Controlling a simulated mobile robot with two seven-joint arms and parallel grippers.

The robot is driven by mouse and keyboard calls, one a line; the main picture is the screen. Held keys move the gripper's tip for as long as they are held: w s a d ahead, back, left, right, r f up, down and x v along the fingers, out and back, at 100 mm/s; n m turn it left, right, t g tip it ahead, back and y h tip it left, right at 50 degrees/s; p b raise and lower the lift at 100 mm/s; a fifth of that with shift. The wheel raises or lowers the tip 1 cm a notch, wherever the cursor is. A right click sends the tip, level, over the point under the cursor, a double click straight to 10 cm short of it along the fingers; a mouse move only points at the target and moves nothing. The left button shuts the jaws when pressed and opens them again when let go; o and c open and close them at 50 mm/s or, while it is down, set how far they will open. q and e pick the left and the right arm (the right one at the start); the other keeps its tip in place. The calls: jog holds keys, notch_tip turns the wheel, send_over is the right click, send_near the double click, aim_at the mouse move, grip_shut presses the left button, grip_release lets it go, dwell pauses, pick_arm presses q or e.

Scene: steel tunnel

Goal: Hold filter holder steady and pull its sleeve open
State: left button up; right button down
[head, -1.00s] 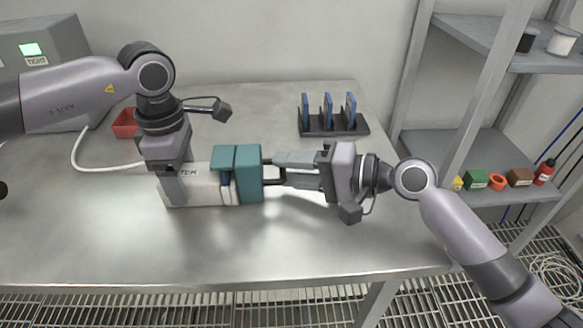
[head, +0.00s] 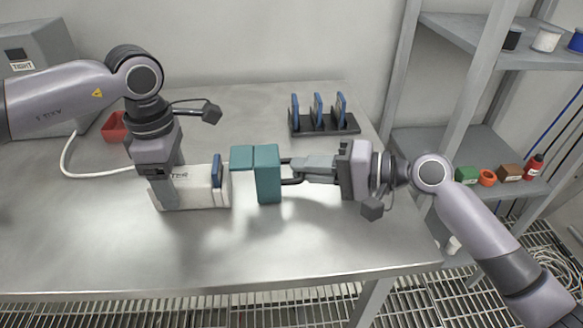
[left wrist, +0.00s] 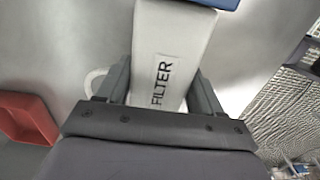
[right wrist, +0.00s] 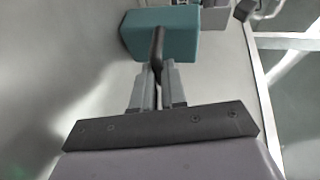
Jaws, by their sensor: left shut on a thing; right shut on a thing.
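The filter holder (head: 196,196) is a white block on the steel table, with a blue filter edge (head: 217,171) standing at its right end. My left gripper (head: 170,190) is shut on the holder from above; the left wrist view shows its fingers on both sides of the white body (left wrist: 172,50) with FILTER lettering. The teal sleeve (head: 266,178) is off the holder's right end, with a gap between them. My right gripper (head: 298,170) is shut on the sleeve's dark handle (right wrist: 158,48), right of the sleeve. The sleeve's inside is hidden.
A black rack (head: 325,124) with blue-edged plates stands at the back right. A red bin (head: 115,127) and a grey box (head: 40,60) with a TIGHT label are at the back left. The table front is clear. Shelves (head: 450,150) stand at right.

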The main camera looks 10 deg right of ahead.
pick_arm(q)
jog(key=shift+a, duration=0.1)
pick_arm(e)
jog(key=c, duration=1.2)
grip_release()
jog(key=shift+o, duration=0.2)
jog(key=shift+d, duration=0.15)
jog(key=v, duration=1.2)
jog(key=shift+f, duration=0.1)
pick_arm(q)
jog(key=o, duration=1.2)
jog(key=shift+o, duration=0.2)
jog(key=shift+r, duration=0.1)
